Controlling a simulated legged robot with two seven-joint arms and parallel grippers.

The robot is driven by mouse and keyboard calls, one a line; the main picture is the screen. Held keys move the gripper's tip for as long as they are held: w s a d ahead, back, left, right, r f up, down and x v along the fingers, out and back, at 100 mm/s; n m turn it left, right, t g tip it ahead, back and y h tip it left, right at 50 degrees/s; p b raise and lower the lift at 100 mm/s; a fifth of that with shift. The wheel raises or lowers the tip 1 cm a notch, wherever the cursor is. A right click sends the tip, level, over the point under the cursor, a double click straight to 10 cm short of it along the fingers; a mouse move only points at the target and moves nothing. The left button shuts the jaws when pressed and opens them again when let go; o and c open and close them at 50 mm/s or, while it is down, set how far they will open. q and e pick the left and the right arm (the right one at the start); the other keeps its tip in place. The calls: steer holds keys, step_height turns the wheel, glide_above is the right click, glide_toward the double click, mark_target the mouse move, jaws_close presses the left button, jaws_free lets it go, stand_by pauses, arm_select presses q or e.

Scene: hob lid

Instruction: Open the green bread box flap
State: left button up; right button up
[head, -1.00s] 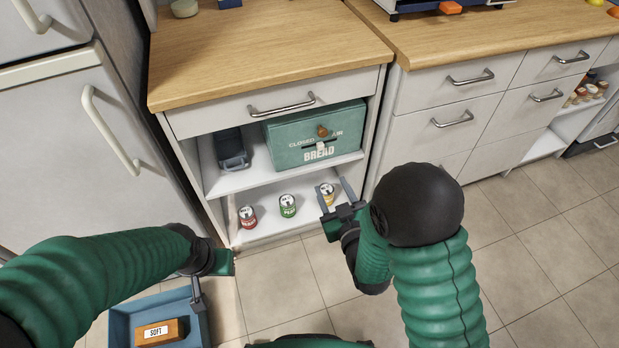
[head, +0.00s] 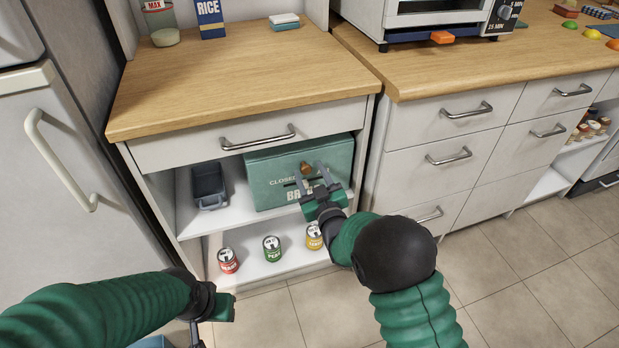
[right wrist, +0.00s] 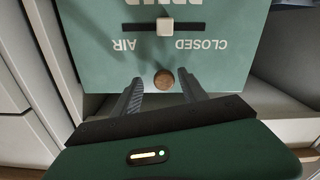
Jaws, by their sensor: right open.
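The green bread box (head: 272,163) stands on the upper open shelf, its front flap closed. A round brown knob (head: 305,168) sticks out of the flap. My right gripper (head: 311,178) is open in front of the flap and hides part of the lettering. In the right wrist view the box front (right wrist: 105,52) appears upside down, with the knob (right wrist: 164,79) between the tips of my open right gripper (right wrist: 161,82); I see gaps on both sides. A pale slider (right wrist: 166,27) sits in a dark slot by the words "CLOSED" and "AIR". My left gripper (head: 196,333) is low at the left, its jaw mostly hidden.
A dark grey tin (head: 209,186) is left of the box. A red can (head: 228,261), green can (head: 272,249) and yellow can (head: 314,237) stand on the shelf below. A drawer handle (head: 257,138) and wooden counter (head: 240,85) are above. A fridge (head: 35,190) stands left.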

steer(key=shift+w+a, duration=0.15)
steer(key=shift+w, duration=0.1)
steer(key=shift+a, duration=0.4)
steer(key=shift+c, duration=0.4)
steer(key=shift+d, duration=0.2)
steer(key=c, duration=1)
jaws_close()
steer(key=shift+a, duration=0.1)
